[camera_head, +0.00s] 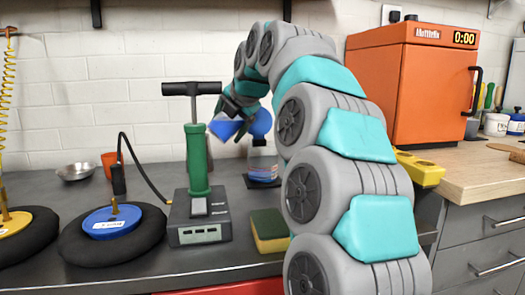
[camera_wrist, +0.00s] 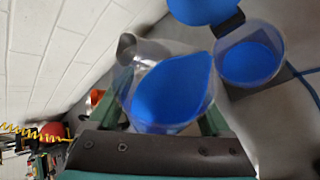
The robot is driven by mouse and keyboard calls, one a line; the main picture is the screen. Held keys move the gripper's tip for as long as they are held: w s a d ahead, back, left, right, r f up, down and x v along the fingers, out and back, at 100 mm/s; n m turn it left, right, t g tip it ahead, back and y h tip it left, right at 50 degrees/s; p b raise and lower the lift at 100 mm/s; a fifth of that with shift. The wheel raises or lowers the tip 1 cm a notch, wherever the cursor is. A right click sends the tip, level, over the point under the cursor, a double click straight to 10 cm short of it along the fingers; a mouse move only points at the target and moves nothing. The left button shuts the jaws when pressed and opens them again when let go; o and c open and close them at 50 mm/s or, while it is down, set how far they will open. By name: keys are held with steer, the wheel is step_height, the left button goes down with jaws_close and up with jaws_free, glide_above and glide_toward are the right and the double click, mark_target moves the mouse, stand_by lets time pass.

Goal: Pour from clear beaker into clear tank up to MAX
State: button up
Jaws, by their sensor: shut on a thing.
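My gripper (camera_head: 238,108) is shut on the clear beaker (camera_head: 225,128), which holds blue liquid and is tilted. In the wrist view the beaker (camera_wrist: 170,95) sits between my fingers (camera_wrist: 165,122), with its liquid reaching toward the spout on the tank side. The clear tank (camera_head: 263,168) stands on the bench below and right of the beaker, with blue liquid in its lower part. Its round blue lid (camera_head: 261,124) stands open above it. The wrist view shows the tank (camera_wrist: 250,62) beside the beaker's spout. I see no clear stream, and the MAX mark is not readable.
A green hand pump (camera_head: 197,160) on a grey box stands left of the tank. A yellow-green sponge (camera_head: 269,230) lies in front. An orange oven (camera_head: 410,85) stands right.

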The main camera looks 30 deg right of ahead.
step_height(320, 180, down, 3)
steer(key=shift+d+f+y+b, duration=0.15)
steer(key=shift+y+b, duration=0.15)
steer(key=shift+b, duration=0.25)
steer(key=shift+m, duration=0.3)
steer(key=shift+r+m+y+p, duration=0.8)
steer(key=shift+y+p, duration=0.5)
steer(key=shift+p, duration=0.9)
stand_by(1.3)
steer(key=shift+d+r+y, duration=0.35)
steer(key=shift+d+y, duration=0.05)
steer(key=shift+d, duration=0.1)
stand_by(0.6)
steer(key=shift+a+f+h, duration=0.35)
steer(key=shift+a+h, duration=0.05)
steer(key=shift+a, duration=0.15)
steer(key=shift+f+n+h+b, duration=0.65)
steer(key=shift+h+b, duration=0.25)
steer(key=shift+b, duration=0.8)
